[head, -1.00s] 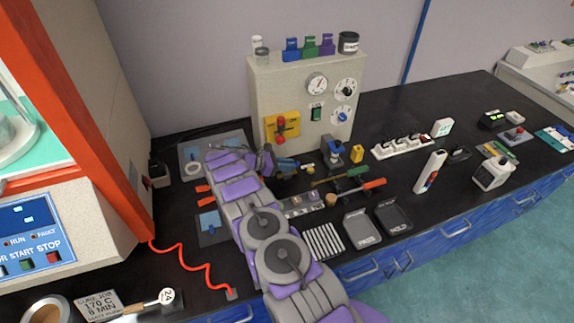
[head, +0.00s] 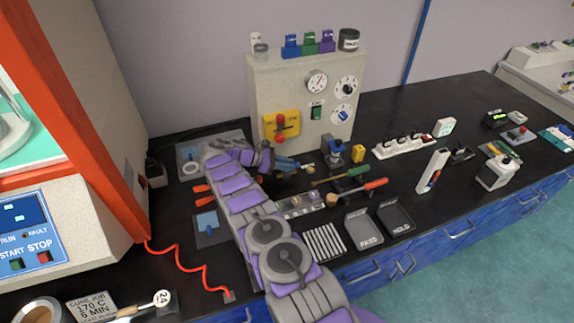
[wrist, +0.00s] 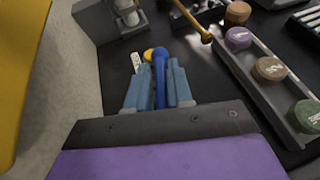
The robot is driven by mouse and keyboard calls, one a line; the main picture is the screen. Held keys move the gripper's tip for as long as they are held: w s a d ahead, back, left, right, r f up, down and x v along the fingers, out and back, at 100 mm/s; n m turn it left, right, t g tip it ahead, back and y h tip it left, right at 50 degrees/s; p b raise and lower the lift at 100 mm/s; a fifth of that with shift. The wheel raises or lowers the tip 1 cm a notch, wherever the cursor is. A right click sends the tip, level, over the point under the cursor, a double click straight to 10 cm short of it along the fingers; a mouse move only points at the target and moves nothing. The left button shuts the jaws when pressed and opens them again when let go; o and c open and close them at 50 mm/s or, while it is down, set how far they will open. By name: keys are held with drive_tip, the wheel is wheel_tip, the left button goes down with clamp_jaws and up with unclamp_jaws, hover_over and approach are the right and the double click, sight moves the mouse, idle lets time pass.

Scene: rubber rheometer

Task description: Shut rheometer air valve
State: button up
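The pale rheometer cabinet (head: 285,85) stands at the back of the black bench, with gauges and a yellow plate (head: 270,122) carrying a red knob. My gripper (head: 292,164) is low in front of this cabinet, below the yellow plate. In the wrist view, a blue lever (wrist: 160,80), which looks like the air valve handle, lies between the two blue-grey fingers of my gripper (wrist: 160,84). The fingers appear closed against both its sides. A yellow part and a small white tag (wrist: 137,62) show just beyond the fingertips. The lever's pivot is hidden.
A grey fixture (head: 334,152) stands right of my gripper. Screwdrivers (head: 357,189), a rack of round samples (wrist: 270,70) and the PASS tray (head: 363,228) lie nearby. A big orange-framed machine (head: 95,120) stands at left.

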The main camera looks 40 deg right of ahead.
drive_tip(key=o, duration=0.3)
drive_tip(key=shift+w+a+f, duration=0.1)
drive_tip(key=shift+w+f, duration=0.05)
drive_tip(key=shift+f, duration=0.1)
drive_tip(key=shift+r, duration=0.15)
drive_tip(key=shift+r+p, duration=0.1)
drive_tip(key=shift+p, duration=0.2)
drive_tip(key=shift+n, duration=0.3)
drive_tip(key=shift+r+n+t+h+p, duration=0.15)
drive_tip(key=shift+n+t+h+p, duration=0.2)
drive_tip(key=shift+p, duration=0.7)
drive_tip(key=shift+t, duration=0.35)
